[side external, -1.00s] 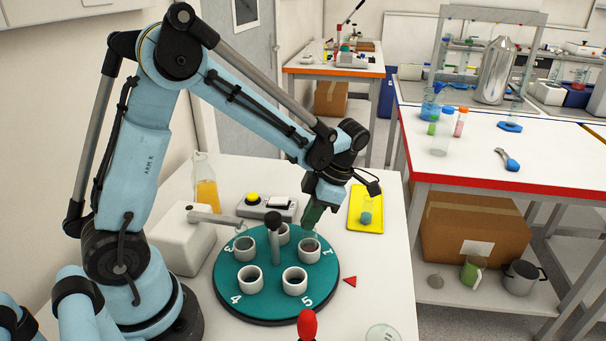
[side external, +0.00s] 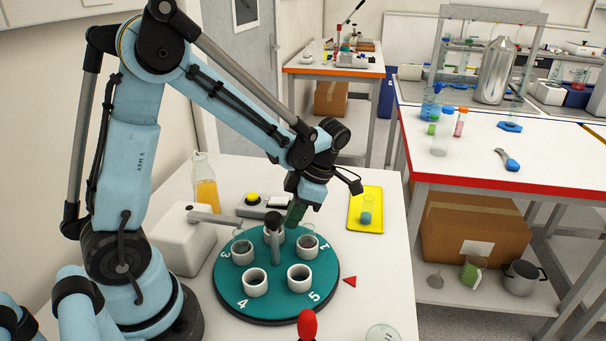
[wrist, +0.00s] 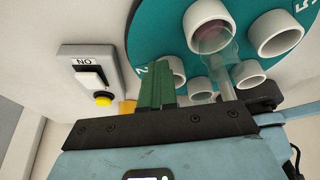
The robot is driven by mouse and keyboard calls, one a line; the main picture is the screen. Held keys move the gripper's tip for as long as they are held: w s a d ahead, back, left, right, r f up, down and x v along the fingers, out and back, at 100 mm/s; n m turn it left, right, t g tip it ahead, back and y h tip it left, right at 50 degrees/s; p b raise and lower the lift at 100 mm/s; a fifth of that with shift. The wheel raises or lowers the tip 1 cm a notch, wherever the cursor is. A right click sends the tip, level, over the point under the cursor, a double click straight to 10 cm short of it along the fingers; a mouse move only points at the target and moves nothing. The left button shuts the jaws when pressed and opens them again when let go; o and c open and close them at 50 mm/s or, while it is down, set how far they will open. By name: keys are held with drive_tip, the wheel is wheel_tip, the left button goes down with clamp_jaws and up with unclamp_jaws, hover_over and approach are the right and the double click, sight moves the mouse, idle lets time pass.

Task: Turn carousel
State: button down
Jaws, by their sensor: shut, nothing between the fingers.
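The teal carousel (side external: 277,300) is a round disc on the white table, bearing several white cups and numbers at its rim. It also shows in the wrist view (wrist: 165,25). A dark post (side external: 275,240) rises at its middle. Number 5 is at the front right and 1 at the right rear; a red triangle (side external: 349,281) lies outside the rim between them. My gripper (side external: 296,216) is shut and empty, its green fingers low at the carousel's rear.
A control box with a yellow button (side external: 253,198) stands behind the carousel. A juice bottle (side external: 205,185) and a white box with an arm (side external: 181,240) are left. A yellow tray (side external: 365,228) holds a tube. A red knob (side external: 307,324) is in front.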

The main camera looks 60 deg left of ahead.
drive_tip(key=w, duration=0.2)
drive_tip(key=w+d, duration=0.1)
drive_tip(key=w, duration=0.1)
drive_tip(key=shift+d, duration=0.2)
drive_tip(key=a+v, duration=0.1)
drive_tip(key=v, duration=0.8)
drive_tip(key=s+d+r+m+t, duration=0.1)
drive_tip(key=s+m+t, duration=0.1)
drive_tip(key=m, duration=0.5)
drive_tip(key=s+d+m+t+h, duration=0.1)
drive_tip(key=s+m+t, duration=0.1)
drive_tip(key=m, duration=0.5)
drive_tip(key=s+d+r+m+t, duration=0.1)
drive_tip(key=s+m+t, duration=0.2)
drive_tip(key=m, duration=0.4)
drive_tip(key=shift+r+m+t+h, duration=0.3)
drive_tip(key=shift+m+t, duration=0.1)
drive_tip(key=m, duration=0.1)
drive_tip(key=s+m+t, duration=0.1)
drive_tip(key=m, duration=0.2)
drive_tip(key=shift+s+d+f+t, duration=0.2)
drive_tip(key=shift+d+f+t, duration=0.1)
drive_tip(key=shift+f, duration=0.05)
drive_tip(key=m, duration=0.1)
drive_tip(key=m+t, duration=0.1)
drive_tip(key=m, duration=0.1)
drive_tip(key=s+m, duration=0.1)
drive_tip(key=shift+d+f+t+h, duration=0.2)
drive_tip(key=shift+f+t+h, duration=0.1)
drive_tip(key=shift+f, duration=0.1)
